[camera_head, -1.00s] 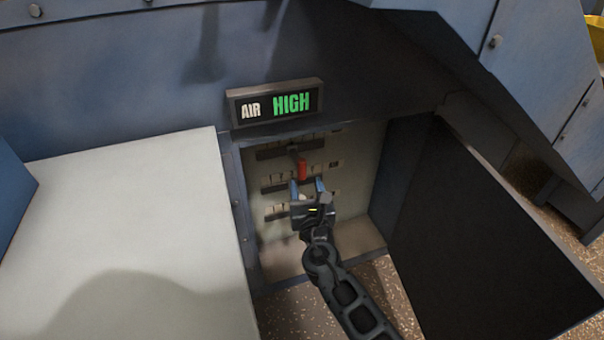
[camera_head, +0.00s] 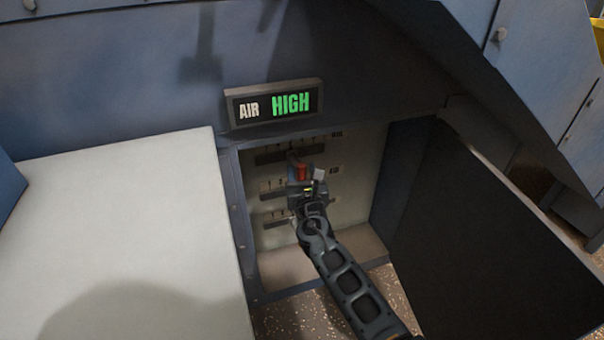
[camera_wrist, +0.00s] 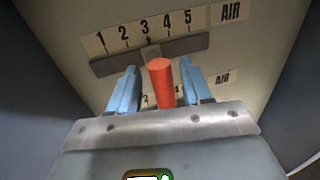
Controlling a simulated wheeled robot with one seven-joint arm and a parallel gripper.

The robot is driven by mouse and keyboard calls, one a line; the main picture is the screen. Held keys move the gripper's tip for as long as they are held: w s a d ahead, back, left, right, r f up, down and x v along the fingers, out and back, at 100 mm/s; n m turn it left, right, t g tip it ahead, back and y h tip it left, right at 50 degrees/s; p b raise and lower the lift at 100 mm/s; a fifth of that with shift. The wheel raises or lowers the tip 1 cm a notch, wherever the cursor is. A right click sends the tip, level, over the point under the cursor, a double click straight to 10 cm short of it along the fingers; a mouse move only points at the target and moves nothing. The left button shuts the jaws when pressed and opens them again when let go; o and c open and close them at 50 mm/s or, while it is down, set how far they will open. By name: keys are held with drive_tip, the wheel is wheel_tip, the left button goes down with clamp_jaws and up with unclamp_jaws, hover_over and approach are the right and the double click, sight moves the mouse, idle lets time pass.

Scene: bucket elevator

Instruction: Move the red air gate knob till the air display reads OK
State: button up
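The red air gate knob (camera_head: 301,173) stands out from a panel inside the open recess. In the wrist view the knob (camera_wrist: 161,82) sits at a dark slot bar (camera_wrist: 186,48), near the 3 of a scale marked 1 to 5 (camera_wrist: 146,30). My gripper (camera_wrist: 160,80) is open, with one blue finger on each side of the knob and visible gaps to it. In the head view my gripper (camera_head: 301,170) reaches into the recess and partly hides the knob. The air display (camera_head: 273,104) above the recess reads HIGH in green.
More slots with scales (camera_head: 273,218) lie on the panel near the knob. A dark open door (camera_head: 480,235) stands to the right of the recess. A pale flat-topped block (camera_head: 120,230) stands to the left.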

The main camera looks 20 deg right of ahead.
clamp_jaws()
idle(0.3)
drive_tip(key=a, duration=0.3)
drive_tip(key=shift+a, duration=0.35)
drive_tip(key=shift+o, duration=0.8)
unclamp_jaws()
drive_tip(key=shift+s, duration=0.1)
drive_tip(key=s+a+p, duration=0.1)
drive_tip(key=s+p, duration=0.2)
drive_tip(key=s, duration=0.4)
drive_tip(key=shift+s+a, duration=0.2)
drive_tip(key=shift+s, duration=0.05)
